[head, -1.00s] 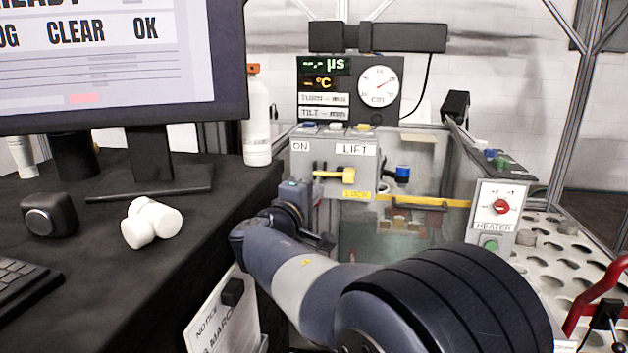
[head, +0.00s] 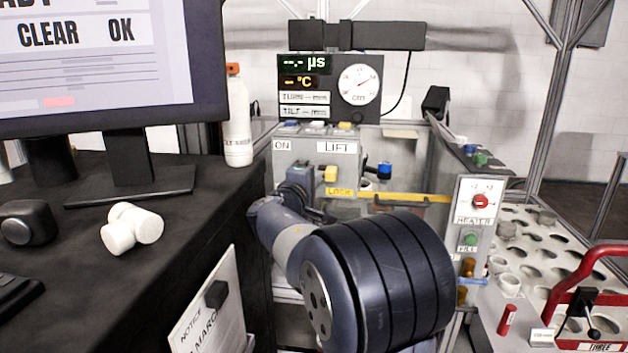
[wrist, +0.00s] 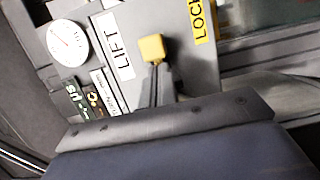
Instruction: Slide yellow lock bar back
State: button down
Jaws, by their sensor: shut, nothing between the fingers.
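The yellow lock bar's block-shaped end (head: 330,174) shows on the grey panel between the LIFT label and the yellow LOCK label (head: 340,191). The rest of the bar to its left is hidden behind my wrist in the head view. In the wrist view the yellow block (wrist: 152,47) stands out from the panel near the picture's middle. My gripper (wrist: 160,80) is shut and empty, its narrow dark fingers just below the block in that picture. I cannot tell whether they touch it. In the head view the fingertips are mostly hidden.
A long yellow strip (head: 405,197) runs along the tank front to the right. A blue knob (head: 384,170) sits right of the panel. The heater box (head: 479,202) stands farther right. The black desk (head: 185,215) with a bottle (head: 237,130) is on the left.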

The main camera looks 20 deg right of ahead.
aim_at(335, 180)
jog(key=s+d+b, duration=0.2)
jog(key=d, duration=0.1)
jog(key=shift+s+d+f+b, duration=0.15)
jog(key=shift+s+d+b, duration=0.1)
jog(key=shift+b, duration=0.1)
jog(key=shift+s+d, duration=0.1)
jog(key=shift+d, duration=0.1)
